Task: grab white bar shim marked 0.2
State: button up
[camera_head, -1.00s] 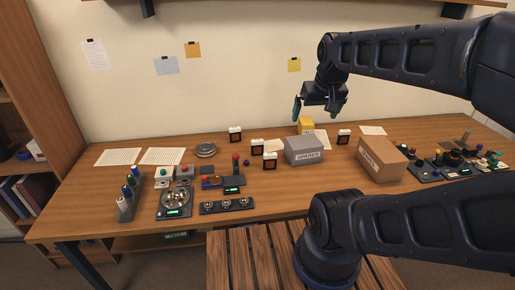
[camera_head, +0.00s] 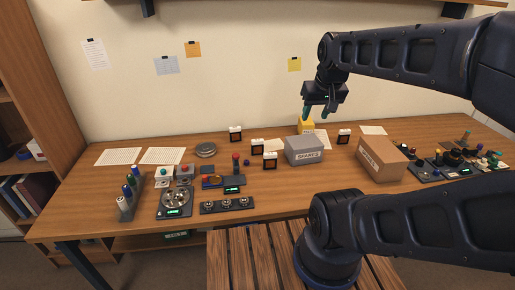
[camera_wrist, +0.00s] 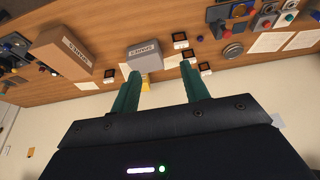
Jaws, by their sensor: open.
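My gripper (camera_head: 319,112) is open and empty, up in the air above the back of the desk, over the yellow box. In the wrist view its two green fingers (camera_wrist: 160,75) stand apart with nothing held between them. Several small white pieces with dark faces stand on the desk: one at the back (camera_head: 235,134), two in the middle (camera_head: 257,147) (camera_head: 270,160), and one to the right (camera_head: 344,136). Their markings are too small to read. I cannot tell which, if any, is the white bar shim marked 0.2.
A grey SPARES box (camera_head: 304,151) and a yellow box (camera_head: 306,125) stand below my gripper. A brown SPARES box (camera_head: 382,158) is to the right. Dials and switches crowd the left-middle and far right of the desk. The front edge near the middle is clear.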

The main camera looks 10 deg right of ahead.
jog(key=m+g, duration=0.5)
jog(key=m, duration=1.3)
send_over(258, 144)
jog(key=f, duration=2.7)
jog(key=shift+w+a, duration=0.2)
jog(key=shift+w, duration=0.2)
jog(key=shift+f, duration=0.45)
jog(key=shift+w+d+f, duration=0.1)
jog(key=shift+f, duration=2.45)
jog(key=shift+w+d+f, duration=0.1)
jog(key=shift+f, duration=2.45)
grip_shut()
